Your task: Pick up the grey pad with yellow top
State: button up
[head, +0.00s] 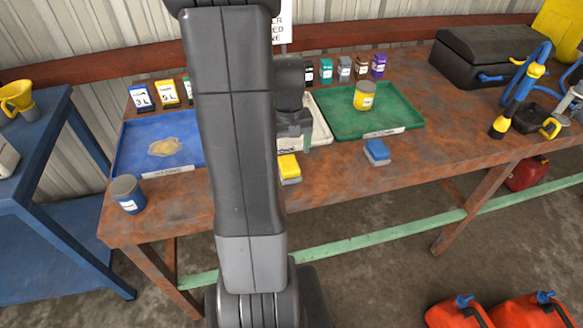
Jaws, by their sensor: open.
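The grey pad with yellow top (289,167) lies flat near the front of the rusty table (345,170), just right of my arm. Its left side is close to the arm's edge in the picture. My gripper (296,138) is open and empty, above and behind the pad, over the pale tray. Part of the gripper and wrist is hidden behind my arm. A similar pad with a blue top (377,150) lies to the right, in front of the green tray.
A green tray (400,110) holds a yellow tin (364,96). A blue tray (190,132) holds a beige spill; a blue-labelled tin (128,194) stands before it. A pale tray (321,125) is partly hidden. Small containers line the back. A black case (485,52) stands right. The front middle is clear.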

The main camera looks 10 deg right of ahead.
aim_at(289, 163)
jog(key=shift+s+f+p, duration=0.1)
jog(key=shift+f+p, duration=0.25)
jog(key=shift+f, duration=3.25)
jog(key=shift+c, duration=0.3)
jog(key=c, duration=1)
